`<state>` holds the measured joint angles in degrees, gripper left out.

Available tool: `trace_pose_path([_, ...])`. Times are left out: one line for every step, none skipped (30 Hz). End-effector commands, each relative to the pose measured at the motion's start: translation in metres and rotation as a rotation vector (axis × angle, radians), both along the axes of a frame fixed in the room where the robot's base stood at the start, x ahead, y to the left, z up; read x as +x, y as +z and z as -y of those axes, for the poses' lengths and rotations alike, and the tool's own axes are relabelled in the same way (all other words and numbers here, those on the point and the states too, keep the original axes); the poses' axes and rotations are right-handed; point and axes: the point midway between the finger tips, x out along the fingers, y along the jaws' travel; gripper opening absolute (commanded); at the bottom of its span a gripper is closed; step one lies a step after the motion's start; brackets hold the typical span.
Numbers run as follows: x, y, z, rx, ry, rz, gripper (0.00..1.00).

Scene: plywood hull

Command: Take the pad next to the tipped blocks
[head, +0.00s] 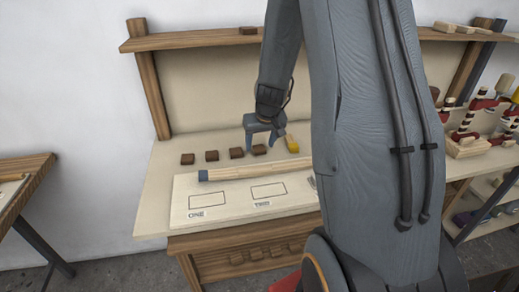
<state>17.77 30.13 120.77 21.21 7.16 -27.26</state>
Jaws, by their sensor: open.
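My gripper (262,138) is open above the back part of the bench, its fingers pointing down. Several small dark brown blocks (211,156) stand in a row there; the rightmost brown block (259,150) shows just below and between my fingers. I cannot tell whether my fingers touch it. A yellow piece (292,144) sits just right of my gripper, beside my arm. I cannot tell which piece is the pad, and no clearly tipped blocks show. My arm hides the right part of the bench.
A long wooden bar (260,170) with a blue end lies in front of the row. A pale board (225,206) has outlined boxes labelled ONE and TWO. A shelf (190,40) runs behind. Red-and-white items (470,130) stand at right.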

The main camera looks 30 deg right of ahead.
Motion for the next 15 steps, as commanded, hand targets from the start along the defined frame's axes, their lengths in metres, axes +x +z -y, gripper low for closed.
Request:
trace_pose_path([0.0017, -0.0076, 0.0003, 0.001, 0.0, -0.003, 0.57])
trace_pose_path([0.0027, -0.0098, 0.0005, 0.001, -0.001, -0.002, 0.57])
trace_pose_path([0.0037, -0.012, 0.0007, 0.0, 0.0, -0.002, 0.57])
trace_pose_path([0.0042, -0.0131, 0.0008, 0.0, 0.001, -0.002, 0.57])
trace_pose_path([0.0045, -0.0139, 0.0009, 0.0, 0.001, -0.002, 0.57])
trace_pose_path([0.0047, -0.0144, 0.0009, 0.0, 0.0, -0.002, 0.57])
trace_pose_path([0.0048, -0.0144, 0.0009, 0.0, 0.0, -0.002, 0.57])
trace_pose_path([0.0048, -0.0144, 0.0009, 0.0, 0.0, -0.001, 0.57])
trace_pose_path([0.0048, -0.0142, 0.0009, 0.0, 0.0, -0.001, 0.57])
trace_pose_path([0.0048, -0.0141, 0.0009, 0.0, 0.0, -0.001, 0.57])
trace_pose_path([0.0048, -0.0141, 0.0009, 0.0, 0.0, -0.001, 0.57])
trace_pose_path([0.0048, -0.014, 0.0009, 0.0, 0.0, -0.001, 0.55])
trace_pose_path([0.0048, -0.014, 0.0009, 0.0, 0.0, -0.001, 0.5])
trace_pose_path([0.0048, -0.014, 0.0009, 0.0, 0.0, -0.001, 0.45])
trace_pose_path([0.0047, -0.0139, 0.0009, 0.0, 0.0, -0.001, 0.38])
